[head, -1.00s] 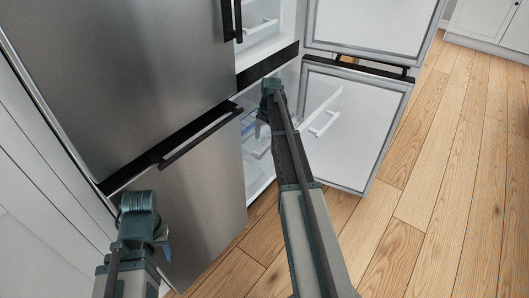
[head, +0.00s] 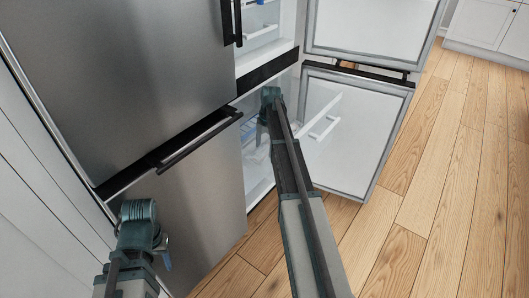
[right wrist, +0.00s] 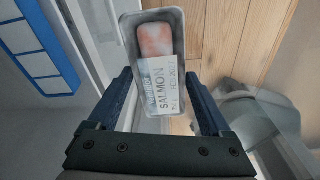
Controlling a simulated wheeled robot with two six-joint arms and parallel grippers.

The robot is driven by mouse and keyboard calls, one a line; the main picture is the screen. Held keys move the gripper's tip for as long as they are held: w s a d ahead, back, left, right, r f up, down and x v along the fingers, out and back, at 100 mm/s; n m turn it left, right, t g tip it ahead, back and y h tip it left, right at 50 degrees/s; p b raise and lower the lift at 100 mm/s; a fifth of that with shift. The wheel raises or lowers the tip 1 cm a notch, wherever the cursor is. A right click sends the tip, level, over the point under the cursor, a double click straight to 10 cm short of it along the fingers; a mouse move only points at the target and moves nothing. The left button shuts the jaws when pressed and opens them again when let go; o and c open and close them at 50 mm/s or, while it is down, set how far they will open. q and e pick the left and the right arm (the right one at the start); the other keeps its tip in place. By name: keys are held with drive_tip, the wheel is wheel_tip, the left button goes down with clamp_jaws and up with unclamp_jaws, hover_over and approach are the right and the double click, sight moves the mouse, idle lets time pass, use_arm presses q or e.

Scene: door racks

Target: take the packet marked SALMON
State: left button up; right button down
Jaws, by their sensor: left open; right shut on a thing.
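The packet marked SALMON (right wrist: 160,62) is a grey tray with pinkish contents and a white label, seen in the right wrist view. My right gripper (right wrist: 160,100) is shut on it, with the packet's near end between the two dark blue fingers. In the head view my right wrist (head: 270,100) is at the open lower right compartment of the fridge; the fingers and the packet cannot be made out there. My left gripper (head: 163,252) is open and empty, in front of the closed lower left door.
The lower right fridge door (head: 350,130) stands open to the right of my right arm, with the upper right door (head: 370,25) open above it. The left doors (head: 120,80) are shut. Wooden floor (head: 440,200) is clear at the right.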

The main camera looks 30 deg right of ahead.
drive_tip(key=shift+r, duration=0.2)
wheel_tip(320, 180, up, 28)
drive_tip(key=p, duration=2.8)
drive_tip(key=shift+f, duration=0.15)
